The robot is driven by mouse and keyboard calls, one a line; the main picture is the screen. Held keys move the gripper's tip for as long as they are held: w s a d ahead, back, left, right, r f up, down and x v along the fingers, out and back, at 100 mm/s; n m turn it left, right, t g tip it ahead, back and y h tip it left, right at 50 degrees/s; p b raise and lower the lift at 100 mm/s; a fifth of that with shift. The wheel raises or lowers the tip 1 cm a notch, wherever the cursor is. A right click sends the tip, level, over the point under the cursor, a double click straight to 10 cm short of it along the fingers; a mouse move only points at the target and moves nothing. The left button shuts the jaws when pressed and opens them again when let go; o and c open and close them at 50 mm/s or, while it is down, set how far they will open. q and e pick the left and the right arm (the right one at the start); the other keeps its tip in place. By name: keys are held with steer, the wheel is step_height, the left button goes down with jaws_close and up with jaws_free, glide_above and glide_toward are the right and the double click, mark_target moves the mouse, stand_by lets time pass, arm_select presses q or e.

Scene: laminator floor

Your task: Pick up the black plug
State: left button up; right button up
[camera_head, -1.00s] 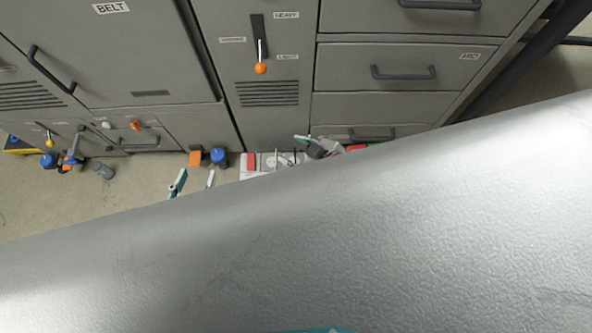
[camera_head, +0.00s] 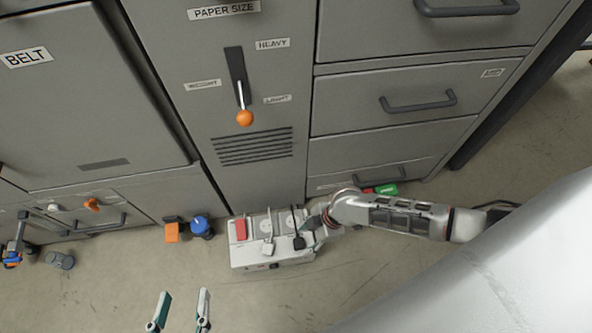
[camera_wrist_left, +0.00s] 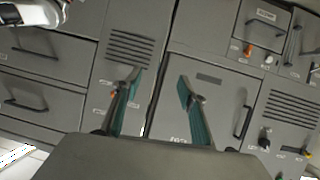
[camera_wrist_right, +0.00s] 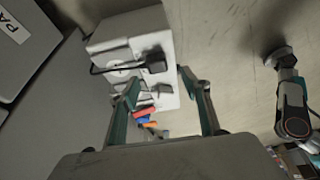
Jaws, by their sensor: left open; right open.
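The black plug (camera_head: 298,243) stands on the white socket box (camera_head: 262,262), which lies on the floor against the grey cabinet. A black cord runs up from the plug. In the right wrist view the black plug (camera_wrist_right: 155,62) shows just beyond and between the fingertips of my open right gripper (camera_wrist_right: 160,82). In the head view my right gripper (camera_head: 314,226) is at the right end of the box, partly hidden by its own arm. No contact with the plug is visible. My left gripper (camera_head: 182,297) is open and empty over the floor, left of the box. It also shows in the left wrist view (camera_wrist_left: 160,82).
A red block or switch (camera_head: 241,229) and a white plug (camera_head: 267,246) are on the same box. Blue (camera_head: 201,226) and orange (camera_head: 172,232) objects stand left of it. A green object (camera_head: 386,189) lies by the drawers. The front floor is mostly clear.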

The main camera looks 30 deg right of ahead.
mark_target(299, 243)
steer(key=shift+s+a+f, duration=0.2)
steer(key=shift+f, duration=0.55)
steer(key=b+x, duration=0.1)
steer(key=x, duration=0.1)
steer(key=b+x, duration=0.1)
steer(key=x, duration=0.1)
steer(key=shift+w+d+f+b, duration=0.15)
steer(key=shift+f+b, duration=0.1)
steer(key=shift+b, duration=0.15)
steer(key=shift+w+f, duration=0.1)
steer(key=shift+f, duration=0.15)
arm_select(q)
steer(key=d+n, duration=0.1)
steer(key=s+d+n, duration=0.1)
steer(key=d, duration=0.1)
steer(key=d+f+n+h, duration=0.1)
steer(key=shift+s+d+n, duration=0.15)
steer(key=shift+s+n, duration=0.1)
steer(key=shift+n, duration=0.05)
arm_select(e)
steer(key=shift+w+r, duration=0.15)
steer(key=shift+w, duration=0.15)
steer(key=c, duration=1.2)
